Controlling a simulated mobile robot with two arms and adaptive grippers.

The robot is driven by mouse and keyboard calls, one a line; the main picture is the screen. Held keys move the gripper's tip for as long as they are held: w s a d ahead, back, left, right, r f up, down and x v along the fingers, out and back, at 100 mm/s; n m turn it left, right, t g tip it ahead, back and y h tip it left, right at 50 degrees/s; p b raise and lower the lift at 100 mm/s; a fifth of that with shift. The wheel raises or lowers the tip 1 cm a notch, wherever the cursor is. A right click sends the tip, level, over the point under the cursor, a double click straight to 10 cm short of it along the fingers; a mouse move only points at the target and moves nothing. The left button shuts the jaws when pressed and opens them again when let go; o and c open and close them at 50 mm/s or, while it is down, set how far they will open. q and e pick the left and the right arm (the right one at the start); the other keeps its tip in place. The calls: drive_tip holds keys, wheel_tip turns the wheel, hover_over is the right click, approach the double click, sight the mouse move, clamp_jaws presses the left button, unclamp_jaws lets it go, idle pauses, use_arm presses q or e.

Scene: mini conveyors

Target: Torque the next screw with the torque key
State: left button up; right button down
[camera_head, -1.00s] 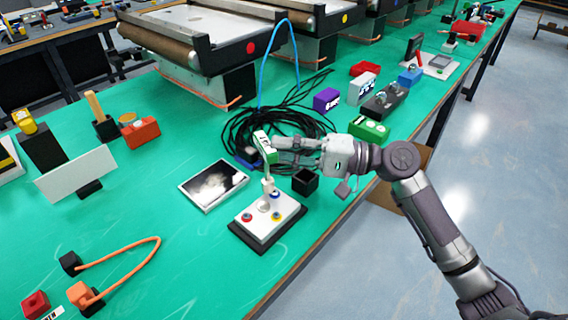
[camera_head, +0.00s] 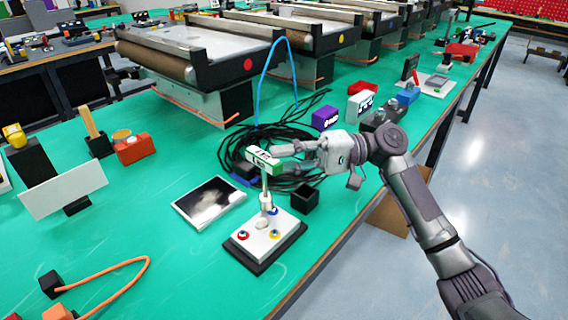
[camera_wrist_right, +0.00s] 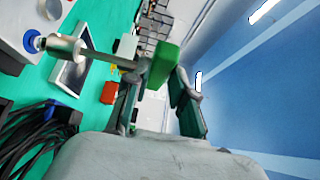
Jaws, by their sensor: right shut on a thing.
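The torque key (camera_head: 264,160) has a green and white block handle and a thin metal shaft pointing down to a silver socket. My right gripper (camera_head: 285,157) is shut on the handle; in the right wrist view the green handle (camera_wrist_right: 167,62) sits at the fingers. The screw board (camera_head: 285,240) is a white plate on a black base, with a red screw (camera_head: 242,235), a yellow screw (camera_head: 274,235) and a blue screw (camera_head: 273,210). The socket stands over the board beside the blue screw; I cannot tell whether it is seated on a screw. My left gripper is out of view.
A tablet (camera_head: 208,202) lies left of the board and an open black box (camera_head: 305,199) stands right of it. Black cables (camera_head: 240,135) coil behind. Conveyors (camera_head: 200,50) line the back.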

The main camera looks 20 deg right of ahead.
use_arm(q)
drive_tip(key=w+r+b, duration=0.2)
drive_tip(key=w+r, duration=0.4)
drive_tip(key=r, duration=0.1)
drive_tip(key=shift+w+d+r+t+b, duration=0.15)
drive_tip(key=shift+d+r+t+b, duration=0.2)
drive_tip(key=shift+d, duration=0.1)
use_arm(e)
drive_tip(key=n+g, duration=0.2)
drive_tip(key=g, duration=0.1)
drive_tip(key=w+n+g+h, duration=0.1)
drive_tip(key=n+g, duration=0.1)
drive_tip(key=g, duration=0.1)
drive_tip(key=d+n+g+h, duration=0.1)
drive_tip(key=n+g, duration=0.1)
drive_tip(key=g, duration=0.1)
drive_tip(key=shift+w, duration=0.15)
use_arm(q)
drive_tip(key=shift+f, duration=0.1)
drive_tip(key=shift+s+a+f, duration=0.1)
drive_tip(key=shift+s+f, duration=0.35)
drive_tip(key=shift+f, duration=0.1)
use_arm(e)
drive_tip(key=shift+w, duration=0.15)
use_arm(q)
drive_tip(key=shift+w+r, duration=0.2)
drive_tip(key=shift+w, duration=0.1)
use_arm(e)
drive_tip(key=shift+d+g, duration=0.1)
drive_tip(key=shift+g, duration=0.2)
